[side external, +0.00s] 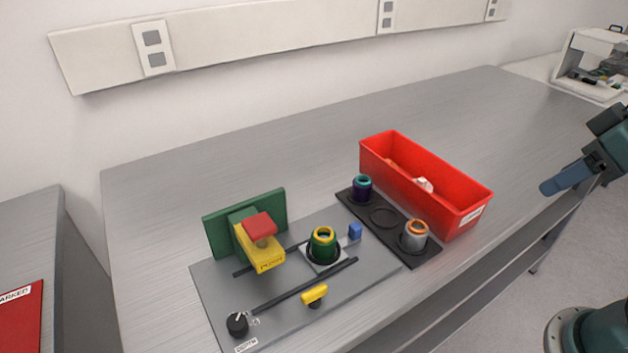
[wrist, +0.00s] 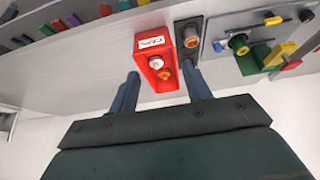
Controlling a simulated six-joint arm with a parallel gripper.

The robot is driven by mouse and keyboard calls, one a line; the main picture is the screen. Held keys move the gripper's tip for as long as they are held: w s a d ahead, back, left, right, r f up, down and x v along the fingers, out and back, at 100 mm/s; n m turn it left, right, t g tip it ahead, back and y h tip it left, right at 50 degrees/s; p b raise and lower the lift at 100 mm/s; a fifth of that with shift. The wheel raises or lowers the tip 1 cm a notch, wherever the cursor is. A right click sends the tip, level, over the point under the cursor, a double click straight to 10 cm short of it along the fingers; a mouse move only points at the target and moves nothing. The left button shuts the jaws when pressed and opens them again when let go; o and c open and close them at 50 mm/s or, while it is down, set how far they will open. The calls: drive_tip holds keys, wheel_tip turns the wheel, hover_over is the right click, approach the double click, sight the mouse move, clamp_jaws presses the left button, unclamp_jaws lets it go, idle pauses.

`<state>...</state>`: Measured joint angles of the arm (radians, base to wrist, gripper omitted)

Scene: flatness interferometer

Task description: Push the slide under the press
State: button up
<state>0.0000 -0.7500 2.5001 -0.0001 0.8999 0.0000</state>
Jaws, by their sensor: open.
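In the side external view the press (side external: 262,252) is a yellow head with a red cap, in front of a green upright plate (side external: 228,218). The slide (side external: 312,262), a light square plate between dark rails, carries a green and yellow ringed part (side external: 323,243). It stands to the right of the press, not beneath it. A small blue block (side external: 355,231) is at the slide's right. In the wrist view my gripper (wrist: 160,71) is open and empty; the ringed part (wrist: 238,44) is off to the right.
A red bin (side external: 462,218) with small items stands right of a black holder (side external: 383,233) with a purple-teal part (side external: 362,187) and a grey-orange part (side external: 414,235). On the grey base are a yellow knob (side external: 314,293) and a black dial (side external: 237,323). The table behind is clear.

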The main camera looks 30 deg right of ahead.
drive_tip(key=shift+c, duration=1)
drive_tip(key=n+g, duration=0.6)
drive_tip(key=n, duration=1.2)
hover_over(355, 226)
wheel_tip(355, 226, down, 5)
wheel_tip(355, 226, down, 14)
drive_tip(key=shift+r, duration=0.15)
